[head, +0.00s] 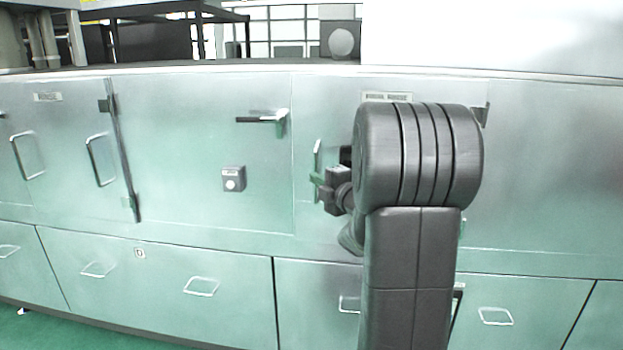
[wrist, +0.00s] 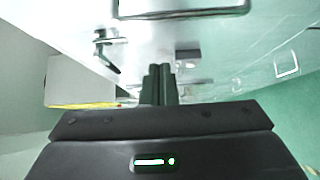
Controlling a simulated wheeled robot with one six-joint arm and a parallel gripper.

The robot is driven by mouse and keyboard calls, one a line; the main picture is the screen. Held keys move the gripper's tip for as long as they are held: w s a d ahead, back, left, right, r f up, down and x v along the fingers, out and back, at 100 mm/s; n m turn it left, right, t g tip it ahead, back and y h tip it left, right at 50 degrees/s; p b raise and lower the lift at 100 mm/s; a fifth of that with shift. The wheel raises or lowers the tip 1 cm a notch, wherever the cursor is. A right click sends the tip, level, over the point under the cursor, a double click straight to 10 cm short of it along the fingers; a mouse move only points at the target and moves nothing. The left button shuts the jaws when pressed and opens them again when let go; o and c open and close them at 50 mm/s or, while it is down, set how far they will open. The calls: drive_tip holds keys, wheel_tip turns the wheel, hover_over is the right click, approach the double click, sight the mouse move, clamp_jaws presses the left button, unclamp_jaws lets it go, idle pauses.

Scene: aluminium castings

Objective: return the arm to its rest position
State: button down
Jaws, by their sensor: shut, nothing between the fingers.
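My gripper (head: 319,186) is partly in sight in the head view, just left of my dark arm, in front of the metal cabinet front. My arm stands bent in the right middle of the view and hides part of the cabinet and of the wrist. In the wrist view my gripper (wrist: 158,72) shows its two dark fingers together, shut with nothing between them. Whether the fingertips touch the cabinet cannot be told.
A long metal cabinet (head: 260,170) spans the view, with a lever handle (head: 264,118) and a small button box (head: 233,179) left of my gripper. Drawers with protruding handles (head: 201,286) run below. Green floor (head: 60,328) shows at the lower left.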

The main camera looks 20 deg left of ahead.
drive_tip(key=shift+s+d, duration=0.15)
drive_tip(key=shift+d, duration=0.05)
